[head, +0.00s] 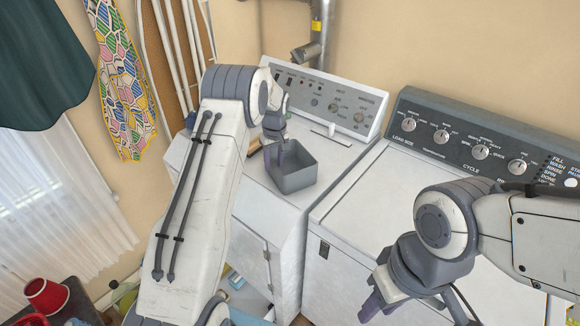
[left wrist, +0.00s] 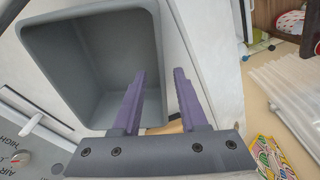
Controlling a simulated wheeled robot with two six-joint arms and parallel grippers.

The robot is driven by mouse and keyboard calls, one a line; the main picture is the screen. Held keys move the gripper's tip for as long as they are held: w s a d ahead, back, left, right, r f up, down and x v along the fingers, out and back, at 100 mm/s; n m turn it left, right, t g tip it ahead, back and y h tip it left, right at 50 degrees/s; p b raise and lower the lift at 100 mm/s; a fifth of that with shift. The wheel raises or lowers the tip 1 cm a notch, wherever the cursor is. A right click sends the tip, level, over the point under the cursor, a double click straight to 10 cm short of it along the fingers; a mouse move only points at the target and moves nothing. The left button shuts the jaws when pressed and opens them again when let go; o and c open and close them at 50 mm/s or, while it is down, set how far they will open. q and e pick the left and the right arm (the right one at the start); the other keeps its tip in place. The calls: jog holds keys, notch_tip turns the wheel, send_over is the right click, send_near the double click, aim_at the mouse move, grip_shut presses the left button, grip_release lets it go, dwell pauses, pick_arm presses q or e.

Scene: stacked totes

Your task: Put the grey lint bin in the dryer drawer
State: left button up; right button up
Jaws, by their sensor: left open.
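The grey lint bin (head: 295,177) is an open-topped box standing upright on the white dryer top (head: 338,154). In the left wrist view, the lint bin (left wrist: 88,62) faces me with its hollow inside. My left gripper (head: 274,154) is open at the bin's left rim. I cannot clearly make out the dryer drawer.
The dryer's control panel (head: 330,103) rises behind the bin. A washer (head: 375,205) stands to the right, its lid clear. A dryer front door handle (head: 267,252) shows below my left arm. A red cup (head: 46,295) is at lower left.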

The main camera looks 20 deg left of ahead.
aim_at(273, 169)
pick_arm(q)
jog(key=shift+a+f+p, duration=0.2)
jog(key=shift+f+p, duration=0.4)
jog(key=shift+f, duration=1.35)
grip_shut()
jog(key=shift+r, duration=0.15)
